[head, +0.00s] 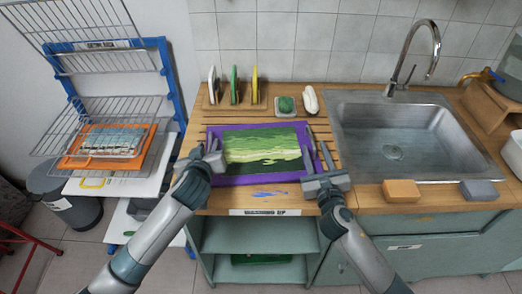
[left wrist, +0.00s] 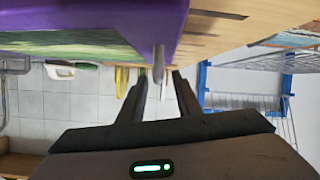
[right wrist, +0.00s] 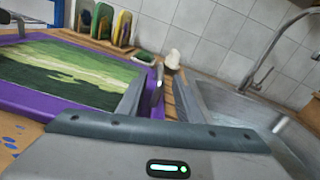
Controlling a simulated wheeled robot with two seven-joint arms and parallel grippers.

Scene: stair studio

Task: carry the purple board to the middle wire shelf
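The purple board (head: 238,181) lies flat on the wooden counter, with a green landscape print on it and a grey handle at each side. My left gripper (head: 212,152) is at its left edge; in the left wrist view its open fingers stand either side of the left handle (left wrist: 158,64). My right gripper (head: 322,165) is at the right edge; in the right wrist view its open fingers stand either side of the right handle (right wrist: 157,84). Gaps show beside both handles. The rack with wire shelves (head: 72,112) stands at the left; which shelf is the middle one is hard to tell.
An orange board (head: 148,152) with a print sits low in the blue-framed rack (head: 172,78). Behind the purple board stand upright coloured pieces (head: 234,84). A sink (head: 342,135) is close on the right, with an orange block (head: 401,190) and grey block (head: 479,191) in front.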

